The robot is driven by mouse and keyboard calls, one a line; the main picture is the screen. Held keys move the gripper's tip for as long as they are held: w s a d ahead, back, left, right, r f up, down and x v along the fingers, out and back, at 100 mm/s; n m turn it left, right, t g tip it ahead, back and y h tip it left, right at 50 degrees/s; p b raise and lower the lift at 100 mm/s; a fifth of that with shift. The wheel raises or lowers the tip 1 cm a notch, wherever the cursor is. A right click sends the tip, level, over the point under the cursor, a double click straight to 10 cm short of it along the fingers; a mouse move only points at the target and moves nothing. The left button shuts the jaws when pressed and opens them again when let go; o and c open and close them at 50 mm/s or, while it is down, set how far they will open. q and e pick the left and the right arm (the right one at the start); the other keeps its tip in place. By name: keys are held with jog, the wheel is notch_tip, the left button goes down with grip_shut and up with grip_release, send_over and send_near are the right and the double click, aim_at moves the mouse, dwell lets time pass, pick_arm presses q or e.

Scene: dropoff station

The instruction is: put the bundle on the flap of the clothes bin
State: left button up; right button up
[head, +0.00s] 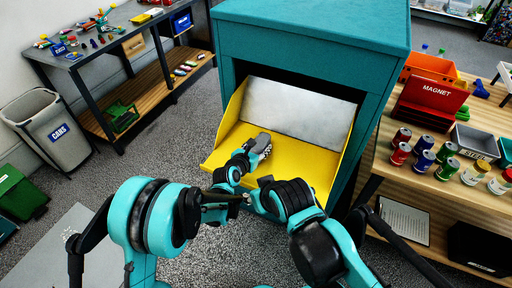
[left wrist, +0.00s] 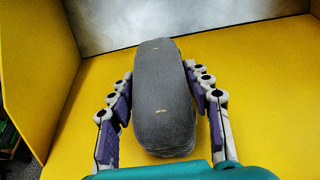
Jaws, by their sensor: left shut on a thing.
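The bundle (head: 264,140) is a dark grey, rounded, folded roll. My left gripper (head: 257,149) is shut on it, over the yellow flap (head: 312,166) of the teal clothes bin (head: 315,28). In the left wrist view the bundle (left wrist: 162,100) lies lengthwise between my left gripper's two fingers (left wrist: 158,75), with the yellow flap behind and below it. I cannot tell whether the bundle touches the flap. The flap is open, with raised yellow side walls and a grey metal plate at the back. My right arm is near the flap's front edge; its gripper cannot be made out.
A wooden shelf (head: 448,200) with several cans and a red MAGNET bin (head: 432,100) stands close on the right. A grey CANS bin (head: 50,125) and a dark workbench (head: 110,42) stand on the left. Carpet floor is clear between the workbench and the clothes bin.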

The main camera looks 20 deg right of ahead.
pick_arm(q)
jog(key=shift+s+d+r, duration=0.15)
jog(key=shift+s, duration=0.05)
jog(key=o, duration=0.8)
jog(key=shift+f, duration=0.25)
jog(key=o, duration=0.4)
jog(key=shift+w, duration=0.1)
jog(key=shift+o, duration=0.2)
jog(key=shift+r, duration=0.1)
